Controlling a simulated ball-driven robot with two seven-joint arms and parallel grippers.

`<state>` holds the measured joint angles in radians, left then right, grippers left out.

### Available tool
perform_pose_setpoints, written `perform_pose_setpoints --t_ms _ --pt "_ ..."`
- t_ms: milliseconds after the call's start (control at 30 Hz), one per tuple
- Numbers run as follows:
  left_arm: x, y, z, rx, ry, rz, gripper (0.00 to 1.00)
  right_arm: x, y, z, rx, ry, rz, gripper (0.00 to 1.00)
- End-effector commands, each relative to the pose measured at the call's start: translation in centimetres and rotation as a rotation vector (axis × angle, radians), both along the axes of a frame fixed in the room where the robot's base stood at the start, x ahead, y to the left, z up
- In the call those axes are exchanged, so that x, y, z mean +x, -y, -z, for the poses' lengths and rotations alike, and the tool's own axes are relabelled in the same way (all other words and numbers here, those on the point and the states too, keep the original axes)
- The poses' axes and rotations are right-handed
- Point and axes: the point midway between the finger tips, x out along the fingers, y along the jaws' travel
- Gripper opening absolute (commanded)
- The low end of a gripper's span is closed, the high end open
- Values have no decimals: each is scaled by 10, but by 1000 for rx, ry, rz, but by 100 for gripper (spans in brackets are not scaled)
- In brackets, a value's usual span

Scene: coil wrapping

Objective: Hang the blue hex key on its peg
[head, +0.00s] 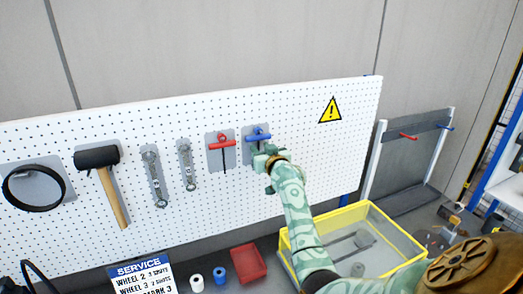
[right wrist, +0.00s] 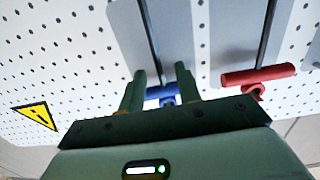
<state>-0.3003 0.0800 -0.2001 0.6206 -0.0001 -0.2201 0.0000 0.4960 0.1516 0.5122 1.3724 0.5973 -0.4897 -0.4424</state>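The blue hex key (head: 257,135) is at the white pegboard, in front of a grey backing plate, with its blue T-handle up. In the right wrist view its blue handle (right wrist: 160,92) shows between my fingers, with a small blue peg part beside it and the dark shaft running away. My right gripper (head: 262,158) is just below the handle, close to the board. Its two fingers (right wrist: 161,88) stand apart, with a gap around the shaft, and look open. My fingers hide the handle's ends. My left gripper is not in view.
A red hex key (head: 221,140) hangs just left of the blue one. Wrenches (head: 186,165), a hammer (head: 97,158) and a black ring (head: 34,187) are farther left. A yellow-rimmed bin (head: 350,212) stands below right. A rack (head: 408,150) carries red and blue hooks.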

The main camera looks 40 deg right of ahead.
Motion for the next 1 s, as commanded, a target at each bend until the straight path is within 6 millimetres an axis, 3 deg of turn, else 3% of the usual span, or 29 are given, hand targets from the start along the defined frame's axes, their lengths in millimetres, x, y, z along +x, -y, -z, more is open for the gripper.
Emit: perform_pose_setpoints --t_ms 267,433,800,1000 --pt "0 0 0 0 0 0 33 -1 -1 1 0 -1 0 33" --pt "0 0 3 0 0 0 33 -16 -6 1 0 -1 -1 33" --pt "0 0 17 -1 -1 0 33 -106 -36 -2 -2 -3 0 33" --pt "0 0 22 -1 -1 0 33 -142 -47 -6 -1 -1 1 33"
